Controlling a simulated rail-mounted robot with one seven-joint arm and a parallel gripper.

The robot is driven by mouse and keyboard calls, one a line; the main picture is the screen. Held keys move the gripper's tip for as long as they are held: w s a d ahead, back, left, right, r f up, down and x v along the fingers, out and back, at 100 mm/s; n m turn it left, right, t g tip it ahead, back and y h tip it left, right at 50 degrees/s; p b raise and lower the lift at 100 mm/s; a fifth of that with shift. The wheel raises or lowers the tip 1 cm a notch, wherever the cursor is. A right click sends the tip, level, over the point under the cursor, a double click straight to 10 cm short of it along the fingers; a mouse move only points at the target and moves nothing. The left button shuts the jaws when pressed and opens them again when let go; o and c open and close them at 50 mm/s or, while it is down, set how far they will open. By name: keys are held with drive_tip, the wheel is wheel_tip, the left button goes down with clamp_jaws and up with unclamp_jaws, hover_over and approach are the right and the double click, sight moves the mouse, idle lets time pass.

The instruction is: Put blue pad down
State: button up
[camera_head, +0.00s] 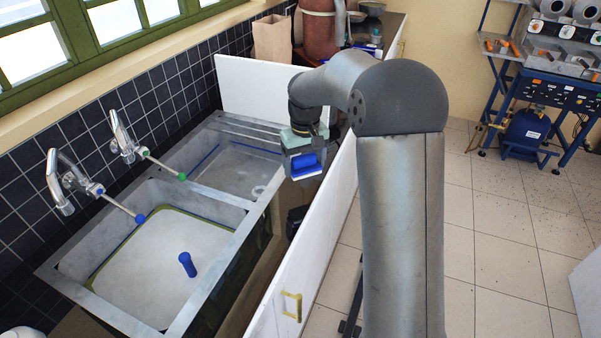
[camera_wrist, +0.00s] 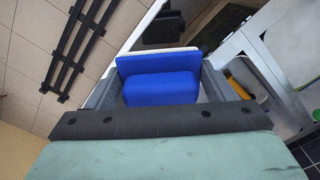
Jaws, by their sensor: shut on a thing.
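The blue pad (camera_wrist: 160,88) is held between the two grey fingers of my gripper (camera_wrist: 160,92) in the wrist view. It has a thin pale layer along its far edge. In the head view, the blue pad (camera_head: 304,164) hangs under my gripper (camera_head: 305,166), above the right front edge of the sink unit. The gripper is shut on the pad. The pad appears clear of any surface. My arm hides part of the counter behind it.
Two taps (camera_head: 62,182) reach over the basins. A white panel (camera_head: 255,88) stands behind the far basin. Tiled floor (camera_head: 500,225) lies open at the right.

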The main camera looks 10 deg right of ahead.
hover_over(300, 185)
wheel_tip(300, 185, down, 5)
drive_tip(key=shift+r+p, duration=0.2)
drive_tip(key=shift+p, duration=0.2)
drive_tip(key=shift+f, duration=1.65)
drive_tip(key=shift+f, duration=0.2)
drive_tip(key=o, duration=1)
